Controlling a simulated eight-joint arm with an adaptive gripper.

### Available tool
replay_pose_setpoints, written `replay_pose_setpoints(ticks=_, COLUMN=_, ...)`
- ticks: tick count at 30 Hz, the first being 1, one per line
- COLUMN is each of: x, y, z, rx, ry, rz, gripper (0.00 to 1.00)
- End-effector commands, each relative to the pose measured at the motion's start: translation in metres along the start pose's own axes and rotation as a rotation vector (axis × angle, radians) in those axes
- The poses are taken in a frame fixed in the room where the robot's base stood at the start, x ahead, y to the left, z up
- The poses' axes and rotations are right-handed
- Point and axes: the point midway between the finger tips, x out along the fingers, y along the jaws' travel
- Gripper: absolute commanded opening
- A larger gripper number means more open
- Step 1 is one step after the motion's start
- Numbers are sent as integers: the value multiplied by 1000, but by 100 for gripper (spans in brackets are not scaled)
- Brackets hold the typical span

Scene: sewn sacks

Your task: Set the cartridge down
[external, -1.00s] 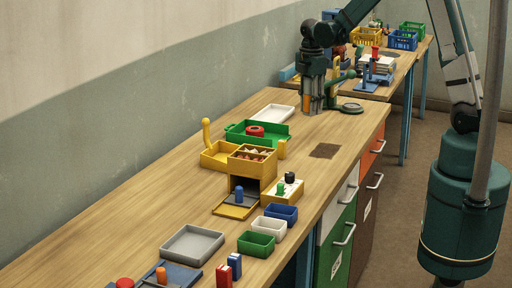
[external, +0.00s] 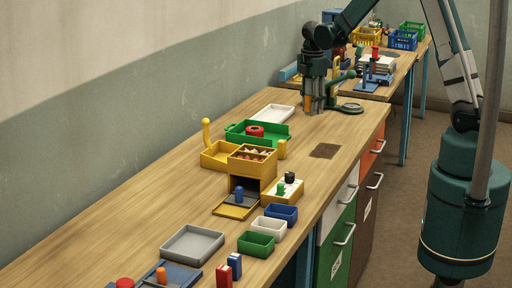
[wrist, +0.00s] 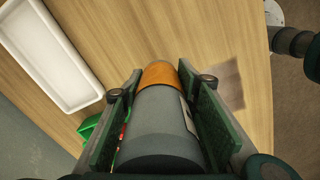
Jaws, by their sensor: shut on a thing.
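My gripper (external: 314,106) is low over the far part of the wooden bench in the external view. In the wrist view my gripper (wrist: 158,84) is shut on the cartridge (wrist: 160,130), a grey cylinder with an orange end. Its two green-padded fingers lie along the cartridge's sides. The orange end points away from the wrist camera. In the external view the fingers mostly hide the cartridge, and I cannot tell whether it touches the bench.
A white tray (external: 272,112) and a green tray (external: 236,135) are left of and nearer than my gripper. A green-handled device with a round dark base (external: 350,108) stands close on the right. A dark square patch (external: 325,151) marks otherwise bare bench.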

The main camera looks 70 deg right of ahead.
Motion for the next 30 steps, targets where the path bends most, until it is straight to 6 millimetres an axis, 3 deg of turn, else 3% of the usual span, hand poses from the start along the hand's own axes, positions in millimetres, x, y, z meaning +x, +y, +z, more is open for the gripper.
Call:
replay_pose_setpoints(ticks=10, x=42, y=0, z=0, rx=0, ry=0, rz=0, gripper=13)
replay_pose_setpoints(ticks=25, x=49, y=0, z=0, rx=0, ry=0, rz=0, gripper=13)
replay_pose_setpoints(ticks=30, x=61, y=0, z=0, rx=0, ry=0, rz=0, gripper=13)
